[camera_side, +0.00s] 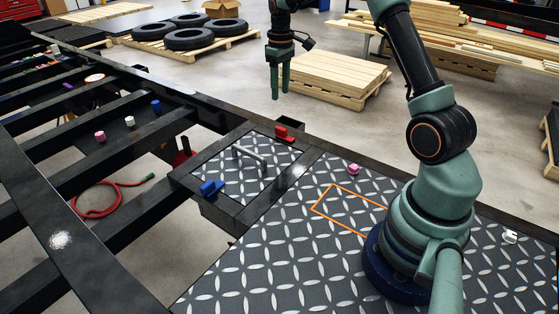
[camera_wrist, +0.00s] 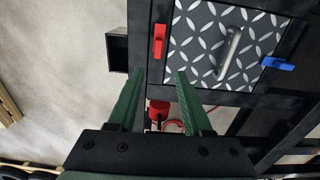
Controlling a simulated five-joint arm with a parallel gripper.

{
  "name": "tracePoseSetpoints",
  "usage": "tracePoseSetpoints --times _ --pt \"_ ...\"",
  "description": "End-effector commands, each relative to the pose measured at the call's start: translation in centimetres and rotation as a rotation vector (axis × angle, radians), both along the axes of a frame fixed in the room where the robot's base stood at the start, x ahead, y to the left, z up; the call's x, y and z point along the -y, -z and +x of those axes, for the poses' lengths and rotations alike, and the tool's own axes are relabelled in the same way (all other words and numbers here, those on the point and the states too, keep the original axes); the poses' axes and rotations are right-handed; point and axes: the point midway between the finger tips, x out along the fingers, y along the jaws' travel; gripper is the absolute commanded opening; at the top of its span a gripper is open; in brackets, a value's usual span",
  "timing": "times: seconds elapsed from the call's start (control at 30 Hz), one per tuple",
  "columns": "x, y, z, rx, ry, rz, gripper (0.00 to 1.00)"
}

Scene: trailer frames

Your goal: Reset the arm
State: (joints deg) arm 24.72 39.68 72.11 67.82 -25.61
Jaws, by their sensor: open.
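My gripper (camera_side: 280,82) hangs with its fingers pointing down, high above the far side of the trailer frame. In the wrist view, the two green fingers of my gripper (camera_wrist: 158,100) are apart with nothing between them. Below it lies a square diamond-plate hatch (camera_side: 262,172) with a grey bar handle (camera_side: 250,157), a red latch (camera_side: 284,133) and a blue latch (camera_side: 212,188). The wrist view also shows the hatch (camera_wrist: 205,50), the handle (camera_wrist: 230,52), the red latch (camera_wrist: 159,40) and the blue latch (camera_wrist: 278,63).
A pink piece (camera_side: 354,169) lies on the deck plate near an orange outlined rectangle (camera_side: 330,187). Pink (camera_side: 100,137), white (camera_side: 130,122) and blue (camera_side: 156,106) pieces sit left of the hatch. A red hose (camera_side: 90,213) lies below. Tires (camera_side: 188,38) and wood (camera_side: 335,80) stand behind.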

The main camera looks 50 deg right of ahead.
Motion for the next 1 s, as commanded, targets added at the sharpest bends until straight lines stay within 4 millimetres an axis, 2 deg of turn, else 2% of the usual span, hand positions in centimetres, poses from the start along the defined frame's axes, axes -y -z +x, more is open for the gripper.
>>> tracePoseSetpoints --times 0.27,0.5,0.77,1.0 --pt "-5.5 -6.1 -1.7 0.099 -0.002 -0.034 0.5" --pt "-11.1 -10.4 -5.4 0.204 0.002 -0.05 0.5" --pt "-16.3 -12.4 -10.6 0.323 0.004 -0.044 0.5" --pt "-19.8 -12.0 -15.5 0.424 0.009 -0.018 0.5"
